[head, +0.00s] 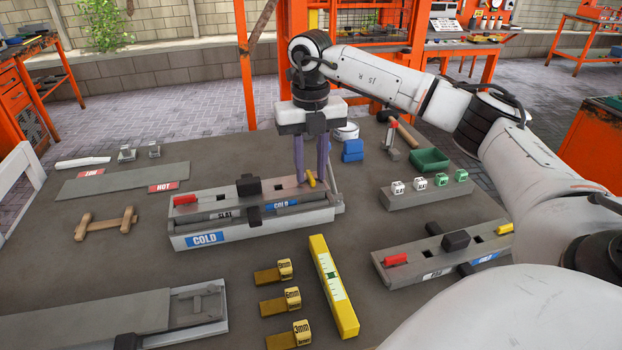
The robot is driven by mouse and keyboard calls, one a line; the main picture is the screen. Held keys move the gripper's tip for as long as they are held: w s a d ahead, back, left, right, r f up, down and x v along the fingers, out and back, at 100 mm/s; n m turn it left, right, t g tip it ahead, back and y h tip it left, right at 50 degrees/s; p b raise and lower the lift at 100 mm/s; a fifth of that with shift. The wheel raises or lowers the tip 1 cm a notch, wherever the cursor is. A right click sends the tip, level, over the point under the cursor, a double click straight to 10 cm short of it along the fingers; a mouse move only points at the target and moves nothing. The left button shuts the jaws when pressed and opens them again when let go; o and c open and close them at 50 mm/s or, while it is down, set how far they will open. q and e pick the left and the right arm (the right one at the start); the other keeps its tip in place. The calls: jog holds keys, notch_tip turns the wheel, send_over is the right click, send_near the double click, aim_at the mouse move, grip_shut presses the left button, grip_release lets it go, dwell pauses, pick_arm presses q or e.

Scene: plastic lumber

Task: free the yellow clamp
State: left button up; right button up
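A grey jig (213,237) with a COLD label stands mid-table, holding a slat with a blue COLD tag. Its yellow clamp (311,179) is a small tilted lever at the right end of the back block. A red clamp (185,200) is at the left end and a black block (248,187) is between them. My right gripper (312,182) points down over the yellow clamp. Its two purplish fingers are apart, one on each side of the clamp; I cannot tell if either touches it. A second jig (425,262) at right has another yellow clamp (504,228). My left gripper is out of view.
A yellow level (334,285) and several yellow gauges (279,304) lie in front of the jig. A block with dice (428,193), a green bin (429,160) and a hammer (403,132) are at back right. A wooden piece (106,223) lies left.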

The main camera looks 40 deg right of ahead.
grip_shut()
jog(key=shift+r+n+p, duration=0.15)
jog(key=shift+n+p, duration=0.5)
jog(key=shift+n, duration=0.45)
jog(key=shift+n+p, duration=0.35)
jog(key=shift+n, duration=1.05)
